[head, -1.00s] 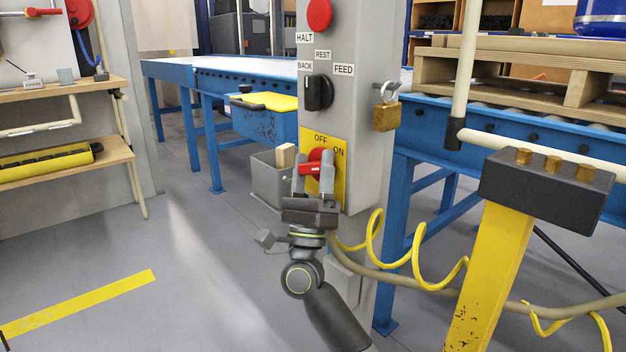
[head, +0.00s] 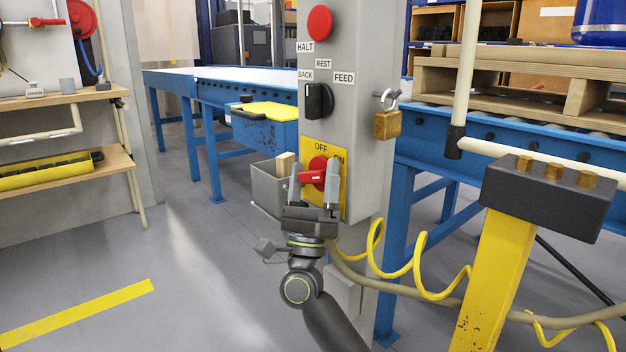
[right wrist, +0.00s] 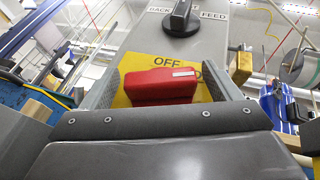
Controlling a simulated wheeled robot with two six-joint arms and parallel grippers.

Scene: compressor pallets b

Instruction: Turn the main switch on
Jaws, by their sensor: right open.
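The main switch (head: 317,176) is a red handle on a yellow plate (head: 310,150) marked OFF and ON, low on a grey control post. My right gripper (head: 314,182) is open, with one finger on each side of the red handle. In the right wrist view the handle (right wrist: 160,86) lies crosswise below the word OFF, between the fingers, with a white mark near its right end. The word ON is partly hidden there. I cannot tell whether either finger touches the handle. My left gripper is not in view.
Above the switch are a black selector knob (head: 318,100) and a red HALT button (head: 320,22). A brass padlock (head: 387,124) hangs at the post's right side. A coiled yellow cable (head: 400,270) and a yellow stand (head: 490,270) are at the right. Open floor lies left.

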